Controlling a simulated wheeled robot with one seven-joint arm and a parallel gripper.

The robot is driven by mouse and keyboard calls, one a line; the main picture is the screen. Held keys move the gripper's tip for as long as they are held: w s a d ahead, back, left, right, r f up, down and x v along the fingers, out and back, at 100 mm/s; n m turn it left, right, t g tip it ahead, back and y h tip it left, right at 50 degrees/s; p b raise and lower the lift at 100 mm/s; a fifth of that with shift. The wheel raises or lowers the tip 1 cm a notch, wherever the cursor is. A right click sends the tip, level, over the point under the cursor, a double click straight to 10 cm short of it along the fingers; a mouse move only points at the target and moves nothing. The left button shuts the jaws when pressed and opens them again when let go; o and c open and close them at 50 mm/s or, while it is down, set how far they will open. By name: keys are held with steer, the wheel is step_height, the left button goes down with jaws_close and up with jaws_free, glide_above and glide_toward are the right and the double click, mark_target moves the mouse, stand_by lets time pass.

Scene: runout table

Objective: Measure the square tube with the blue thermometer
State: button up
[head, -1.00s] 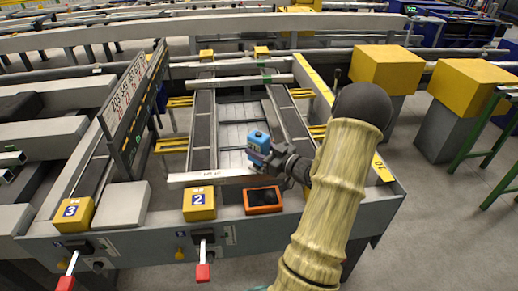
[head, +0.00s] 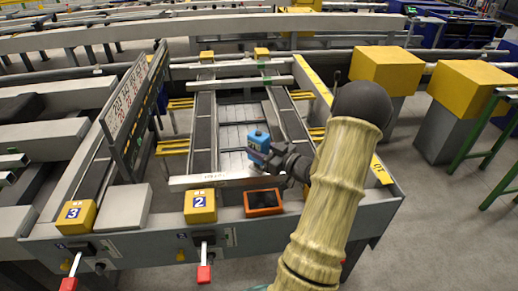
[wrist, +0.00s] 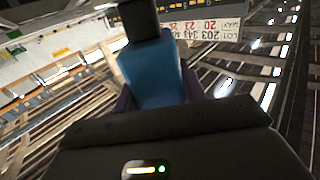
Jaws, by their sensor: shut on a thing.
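The blue thermometer (head: 258,138) is held upright in my gripper (head: 264,152), above the near part of the runout lane. In the wrist view the thermometer (wrist: 152,75) has a blue body with a black end, and my gripper (wrist: 158,95) has dark fingers on both sides of it. A pale square tube (head: 212,181) lies across the lane near its front end, with small marks on its face. The thermometer appears just behind and above the tube's right end, which my gripper partly hides. I cannot tell whether they touch.
An orange-framed device (head: 263,202) with a dark screen lies on the front ledge, beside the yellow block marked 2 (head: 200,206). Another pale bar (head: 238,83) crosses the lane farther back. A sign board (head: 128,100) stands along the left. Yellow-topped posts (head: 386,68) stand at right.

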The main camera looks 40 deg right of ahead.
mark_target(259, 132)
steer(key=shift+r+p, duration=1.9)
steer(key=shift+r, duration=0.75)
steer(key=shift+f, duration=0.1)
